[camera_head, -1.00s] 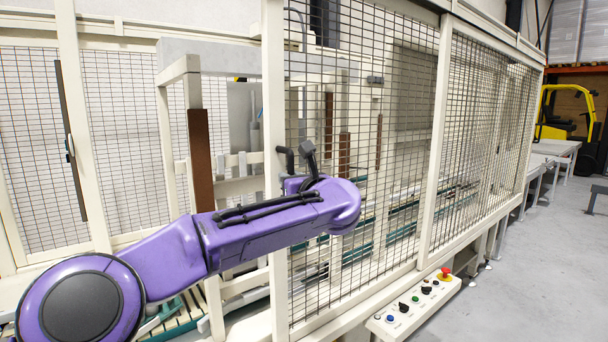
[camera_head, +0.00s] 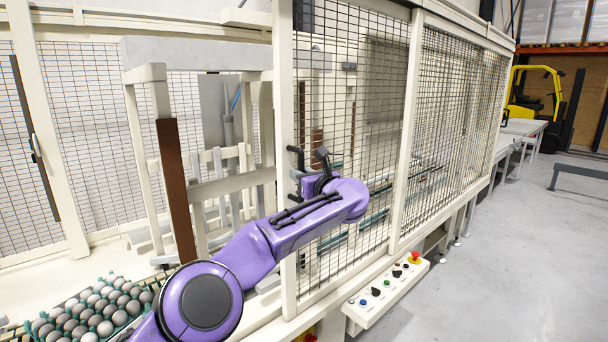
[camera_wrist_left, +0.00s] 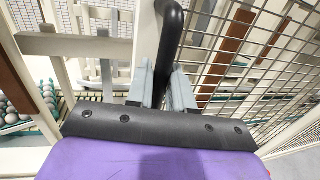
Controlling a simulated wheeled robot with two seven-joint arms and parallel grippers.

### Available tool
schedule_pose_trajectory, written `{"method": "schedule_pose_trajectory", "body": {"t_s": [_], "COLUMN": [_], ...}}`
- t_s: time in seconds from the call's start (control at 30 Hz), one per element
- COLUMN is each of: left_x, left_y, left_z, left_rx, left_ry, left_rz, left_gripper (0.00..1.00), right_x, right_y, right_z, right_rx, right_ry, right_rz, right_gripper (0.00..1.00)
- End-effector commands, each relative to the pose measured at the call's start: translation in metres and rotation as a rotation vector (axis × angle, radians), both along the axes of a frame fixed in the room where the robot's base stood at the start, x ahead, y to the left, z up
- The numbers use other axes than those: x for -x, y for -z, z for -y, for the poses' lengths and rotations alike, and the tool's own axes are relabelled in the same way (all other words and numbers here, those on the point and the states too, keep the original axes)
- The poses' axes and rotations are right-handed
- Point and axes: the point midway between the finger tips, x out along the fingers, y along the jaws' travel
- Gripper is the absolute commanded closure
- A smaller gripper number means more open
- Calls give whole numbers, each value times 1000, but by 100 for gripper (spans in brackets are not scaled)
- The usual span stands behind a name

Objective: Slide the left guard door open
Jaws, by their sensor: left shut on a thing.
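The left guard door is a mesh panel (camera_head: 345,130) with a cream frame; its left upright (camera_head: 284,90) stands near the middle of the head view. A black bar handle (camera_wrist_left: 170,45) is on it, and the handle also shows in the head view (camera_head: 297,158). My left gripper (camera_head: 303,172) is at this handle, at the end of my purple arm. In the left wrist view its grey fingers (camera_wrist_left: 161,88) are shut on the handle's lower part. The area left of the upright is open to the inside. My right gripper is not in view.
A green tray of eggs (camera_head: 125,321) sits at lower left inside the cell. A brown post (camera_head: 175,190) stands behind the opening. A control box (camera_head: 388,294) with buttons and a red stop knob juts out below the panels. Grey floor (camera_head: 500,270) at right is clear.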

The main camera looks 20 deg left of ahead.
Motion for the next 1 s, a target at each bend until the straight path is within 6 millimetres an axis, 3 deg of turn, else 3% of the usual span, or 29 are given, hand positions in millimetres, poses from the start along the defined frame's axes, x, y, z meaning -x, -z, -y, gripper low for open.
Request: {"method": "schedule_pose_trajectory", "body": {"t_s": [0.03,0.07,0.1,0.37,0.47,0.7,1.0], "left_x": [0,0,0,0,5,44,73], "left_y": [-5,-5,-5,-2,1,4,-1], "left_z": [-3,-3,-3,1,8,44,70], "left_rx": [-2,-2,-1,-1,-1,-1,0], "left_ry": [-4,-4,-4,2,5,4,-2], "left_rz": [8,8,7,4,4,7,4], "left_gripper": [100,69,61,61,61,61,61], "right_x": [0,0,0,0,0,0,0], "right_y": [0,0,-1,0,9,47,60], "right_z": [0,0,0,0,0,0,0], "right_rx": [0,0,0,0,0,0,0], "right_ry": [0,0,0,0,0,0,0], "right_rz": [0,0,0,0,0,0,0], "right_gripper": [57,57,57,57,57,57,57]}}
